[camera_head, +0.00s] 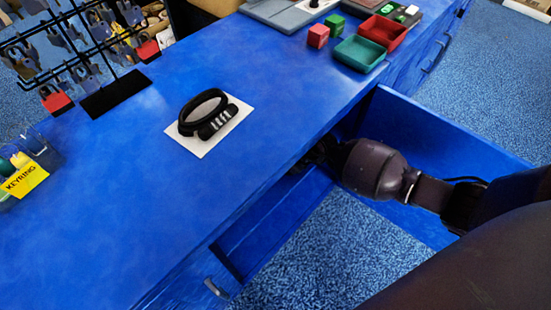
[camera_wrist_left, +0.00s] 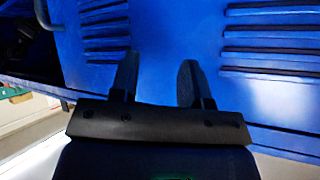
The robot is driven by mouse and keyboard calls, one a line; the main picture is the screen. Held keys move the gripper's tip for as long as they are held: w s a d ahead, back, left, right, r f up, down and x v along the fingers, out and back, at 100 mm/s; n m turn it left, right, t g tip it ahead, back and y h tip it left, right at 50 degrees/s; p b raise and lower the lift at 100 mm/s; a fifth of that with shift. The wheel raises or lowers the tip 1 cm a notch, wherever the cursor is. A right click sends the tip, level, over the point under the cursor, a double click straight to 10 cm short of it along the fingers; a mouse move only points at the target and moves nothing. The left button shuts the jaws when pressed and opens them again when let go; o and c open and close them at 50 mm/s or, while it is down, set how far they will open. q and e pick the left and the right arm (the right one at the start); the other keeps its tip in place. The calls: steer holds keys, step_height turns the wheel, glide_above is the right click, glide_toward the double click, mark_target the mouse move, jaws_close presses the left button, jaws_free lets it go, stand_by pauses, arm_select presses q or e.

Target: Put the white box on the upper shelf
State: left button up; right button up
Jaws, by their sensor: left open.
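I see no white box and no upper shelf that I can make out in either view. My left gripper (camera_wrist_left: 158,62) shows in the left wrist view, with its two dark fingers apart and nothing between them. It faces a blue louvred metal panel (camera_wrist_left: 265,55); I cannot tell how far off. My left arm is not seen in the head view. In the head view my right arm comes in from the right over an open blue drawer (camera_head: 455,140). Its end is dark and mostly hidden at the bench edge, so its jaws cannot be made out.
The blue bench (camera_head: 120,225) carries a black combination cable lock (camera_head: 215,117) on a white card (camera_head: 203,147), a key rack (camera_head: 75,50), a KEYRING bin (camera_head: 25,180), a green tray (camera_head: 360,54) and small blocks (camera_head: 318,36).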

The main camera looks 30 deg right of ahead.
steer(key=shift+w+r, duration=0.1)
steer(key=shift+f, duration=0.2)
steer(key=o, duration=0.9)
steer(key=shift+o, duration=0.2)
steer(key=shift+r, duration=0.1)
steer(key=shift+d+r, duration=0.1)
steer(key=shift+r, duration=0.2)
arm_select(q)
steer(key=g+p, duration=0.1)
steer(key=p, duration=0.3)
steer(key=shift+s+a+r+p, duration=0.1)
steer(key=shift+s+r+p, duration=0.2)
steer(key=shift+s+r, duration=0.1)
arm_select(e)
steer(key=v, duration=1.1)
steer(key=shift+s, duration=0.35)
steer(key=shift+r, duration=0.15)
